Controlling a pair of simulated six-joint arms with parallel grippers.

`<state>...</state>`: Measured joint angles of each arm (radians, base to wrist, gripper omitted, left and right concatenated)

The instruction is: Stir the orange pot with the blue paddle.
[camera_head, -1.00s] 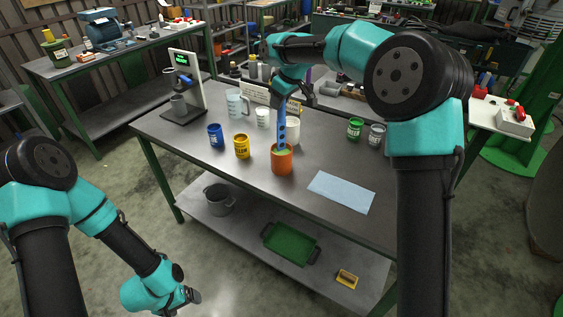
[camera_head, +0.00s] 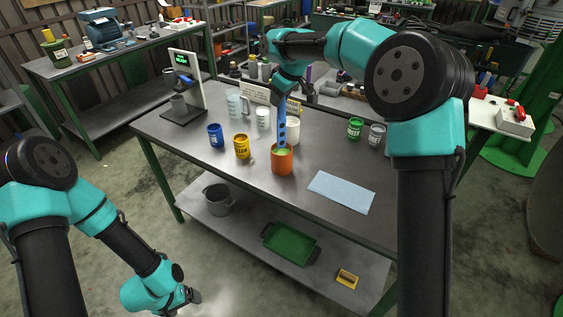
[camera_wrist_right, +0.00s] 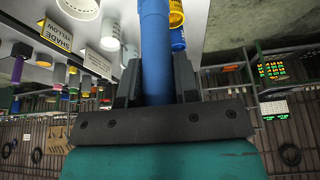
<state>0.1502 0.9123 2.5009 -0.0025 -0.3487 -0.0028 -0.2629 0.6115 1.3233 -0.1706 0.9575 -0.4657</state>
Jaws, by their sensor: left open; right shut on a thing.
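The orange pot (camera_head: 282,163) stands on the workbench, with pale green contents showing at its top. The blue paddle (camera_head: 282,131), a bar with holes, stands nearly upright with its lower end inside the pot. My right gripper (camera_head: 291,97) is shut on the paddle's upper part, above the pot. In the right wrist view the paddle's blue shaft (camera_wrist_right: 156,50) runs between the two dark fingers. The paddle's lower tip is hidden in the pot. My left gripper (camera_head: 185,298) is open and empty, low at the left, away from the bench.
A blue can (camera_head: 215,136) and a yellow can (camera_head: 241,147) stand left of the pot. A white cup (camera_head: 292,130) is close behind it. Green (camera_head: 355,128) and grey (camera_head: 377,135) cans stand at the right. A light blue cloth (camera_head: 341,192) lies right of the pot.

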